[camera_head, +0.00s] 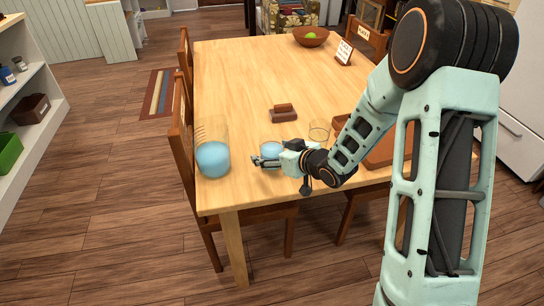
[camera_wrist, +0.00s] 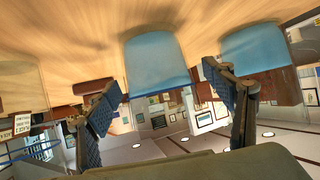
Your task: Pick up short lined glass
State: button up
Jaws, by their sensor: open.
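A small, short glass with blue in it (camera_head: 271,148) stands on the table, right behind my gripper (camera_head: 266,162) in the head view and partly hidden by it. A larger glass with thin lines on its upper wall and blue in its lower part (camera_head: 213,158) stands to the left, apart from the gripper. A short clear glass (camera_head: 319,132) stands to the right. In the wrist view, my gripper (camera_wrist: 167,105) is open and empty, and a blue-and-clear glass (camera_wrist: 155,65) shows between its fingers. I cannot tell which of the glasses this is.
The wooden table (camera_head: 240,75) is clear at its far left. Brown blocks (camera_head: 284,113) lie behind the glasses. A chair (camera_head: 182,130) is against the left edge.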

aim_at(266, 141)
jog(key=shift+w+a+f, duration=0.1)
jog(key=shift+w, duration=0.05)
jog(key=c, duration=1.7)
jog(key=shift+o, duration=0.2)
jog(key=shift+r, duration=0.3)
jog(key=shift+r+p, duration=1.35)
jog(key=shift+r, duration=0.1)
jog(key=s+r+p, duration=0.7)
jog(key=s+r, duration=0.1)
jog(key=s, duration=0.2)
jog(key=shift+r+p, duration=0.2)
jog(key=shift+p, duration=0.2)
jog(key=shift+s+r+p, duration=0.1)
jog(key=shift+s+p, duration=0.15)
jog(key=shift+p, duration=0.9)
